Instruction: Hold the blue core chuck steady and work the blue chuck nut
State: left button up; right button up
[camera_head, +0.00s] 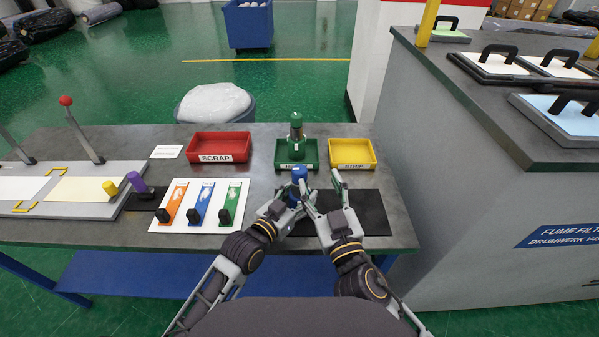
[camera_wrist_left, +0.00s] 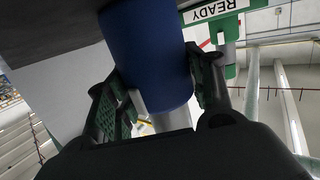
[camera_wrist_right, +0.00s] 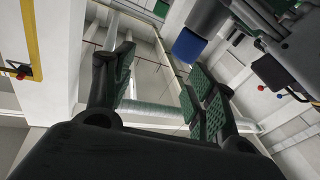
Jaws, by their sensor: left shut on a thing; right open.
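The blue core chuck (camera_wrist_left: 150,55) stands upright on the black mat (camera_head: 369,212). My left gripper (camera_head: 290,197) is shut around its thick blue body, with a green-padded finger on each side in the left wrist view (camera_wrist_left: 160,95). The blue chuck nut (camera_head: 299,173) is at the top of the chuck; in the right wrist view a blue end (camera_wrist_right: 188,46) shows on a grey shaft. My right gripper (camera_head: 321,187) is open and empty, just right of the chuck. The nut is not between its fingers. The fingers of my left gripper partly hide the chuck body.
Behind the chuck, a green tray (camera_head: 281,160) holds a green chuck (camera_head: 296,135). A red SCRAP tray (camera_head: 219,146) and a yellow STRIP tray (camera_head: 353,152) flank it. A white board (camera_head: 195,222) with coloured strips lies left. A grey cabinet (camera_head: 470,200) borders the table's right.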

aim_at(300, 173)
jog(key=shift+m+g, duration=0.6)
jog(key=shift+m, duration=0.3)
jog(key=shift+s+a+f, duration=0.25)
jog(key=shift+s+f, duration=0.05)
jog(key=shift+s, duration=0.5)
jog(key=shift+s+a+f, duration=0.25)
jog(key=shift+s+f, duration=0.05)
jog(key=shift+s, duration=0.5)
jog(key=shift+s+a+f, duration=0.25)
jog(key=shift+s+f, duration=0.05)
jog(key=shift+s, duration=0.5)
jog(key=shift+w+a, duration=0.1)
jog(key=shift+w, duration=0.15)
jog(key=shift+x, duration=5.75)
jog(key=c, duration=1)
jog(key=shift+c, duration=0.2)
